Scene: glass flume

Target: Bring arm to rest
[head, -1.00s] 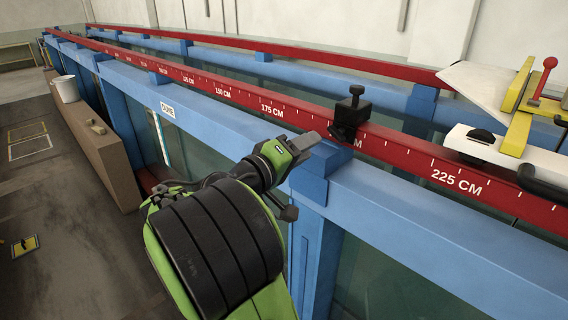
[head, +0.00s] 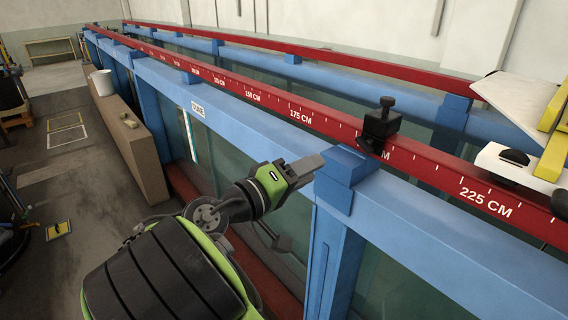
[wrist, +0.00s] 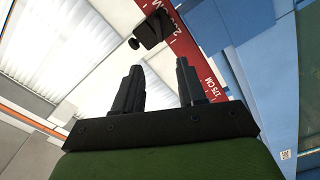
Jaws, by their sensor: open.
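My gripper (head: 306,166) is at the end of my green and black arm, in the lower middle of the head view. It is beside the blue top beam of the flume (head: 262,133), close to a blue bracket block (head: 342,170). In the wrist view its two dark fingers (wrist: 158,85) stand apart with nothing between them, so it is open and empty. A black clamp (head: 380,125) sits on the red scale rail (head: 262,97), up and to the right of the gripper. The clamp also shows beyond the fingertips in the wrist view (wrist: 148,33).
A white and yellow carriage (head: 530,160) rests on the rails at right. A long brown box (head: 130,140) stands along the flume at left, with a white bucket (head: 102,82) near its far end. The grey floor (head: 75,190) at left is mostly clear.

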